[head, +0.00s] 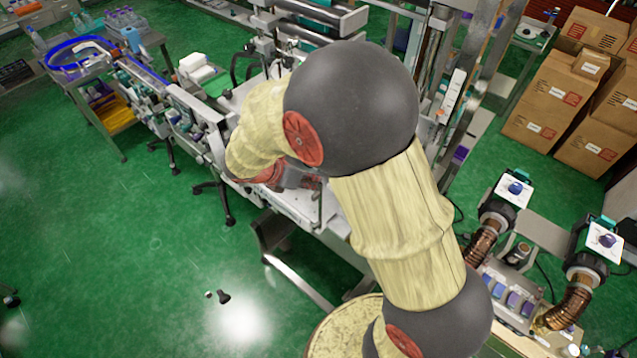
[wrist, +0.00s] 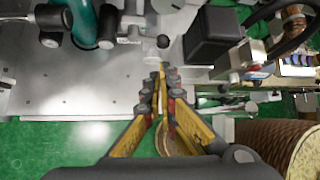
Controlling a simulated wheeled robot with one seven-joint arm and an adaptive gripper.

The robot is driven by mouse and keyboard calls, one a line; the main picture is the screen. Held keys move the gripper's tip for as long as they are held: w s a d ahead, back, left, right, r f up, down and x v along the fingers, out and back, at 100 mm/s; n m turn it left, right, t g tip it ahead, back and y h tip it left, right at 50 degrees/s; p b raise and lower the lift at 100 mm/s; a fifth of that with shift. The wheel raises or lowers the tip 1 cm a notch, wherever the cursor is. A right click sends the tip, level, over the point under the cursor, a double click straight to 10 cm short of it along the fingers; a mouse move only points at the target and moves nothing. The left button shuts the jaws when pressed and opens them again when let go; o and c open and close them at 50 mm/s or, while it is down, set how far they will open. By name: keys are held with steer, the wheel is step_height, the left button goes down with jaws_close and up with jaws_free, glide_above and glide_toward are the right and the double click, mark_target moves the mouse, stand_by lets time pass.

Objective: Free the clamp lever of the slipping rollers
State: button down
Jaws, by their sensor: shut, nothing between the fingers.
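My gripper (wrist: 161,80) is shut and empty in the wrist view, its yellow and grey fingers together over the pale metal machine bed. In the head view my arm covers much of the machine, and the fingers cannot be made out. Dark rollers (head: 312,14) show at the top of the machine in the head view. In the wrist view a teal cylinder (wrist: 84,22) and a black knob (wrist: 50,16) on metal fittings are at the upper left, apart from the fingers. I cannot tell which part is the clamp lever.
A black block (wrist: 212,38) stands on the bed right of the fingers, with a cable beyond it. A brown ribbed cylinder (wrist: 265,140) is at the lower right. In the head view, cardboard boxes (head: 545,105) stand at right and the green floor (head: 110,240) is largely clear at left.

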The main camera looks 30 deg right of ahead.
steer(key=shift+b+x, duration=3)
steer(key=shift+x, duration=1.4)
steer(key=shift+d+p, duration=0.1)
steer(key=shift+p, duration=0.2)
steer(key=shift+r, duration=0.15)
